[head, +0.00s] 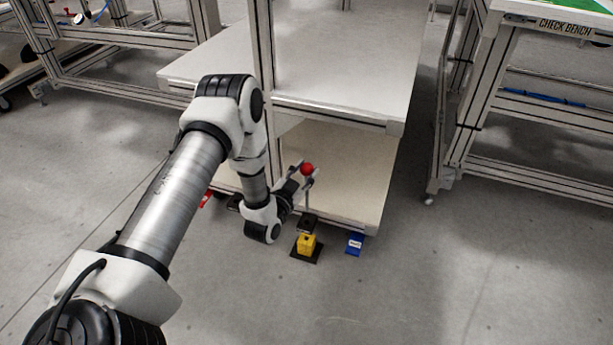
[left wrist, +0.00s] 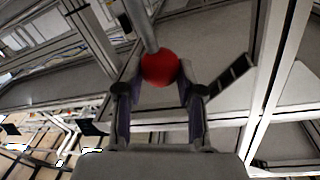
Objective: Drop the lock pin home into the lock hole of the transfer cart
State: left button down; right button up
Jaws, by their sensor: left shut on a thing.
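The lock pin has a red ball knob (head: 307,169) and a thin grey shaft. The knob also shows large in the left wrist view (left wrist: 158,68), with the shaft running away from it. My left gripper (head: 308,177) is shut on the lock pin at its knob, low beside the transfer cart (head: 350,190). The shaft hangs roughly upright above a small dark bracket (head: 307,222) at the cart's lower edge. A yellow block (head: 305,243) on a black floor plate is just below the bracket. The lock hole is too small to make out, and whether the pin's tip is in it I cannot tell.
A blue tag or pedal (head: 355,243) is under the cart's front edge, right of the yellow block. A red piece (head: 206,199) lies left of my wrist. The check bench (head: 550,23) stands at the right. Floor between cart and bench is clear.

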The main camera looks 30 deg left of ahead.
pick_arm(q)
jog(key=shift+r, duration=0.1)
notch_tip(320, 180, down, 6)
jog(key=b, duration=0.3)
dwell(0.4)
jog(key=shift+r, duration=0.1)
dwell(1.0)
jog(key=shift+p, duration=0.4)
dwell(0.4)
jog(key=shift+f, duration=0.2)
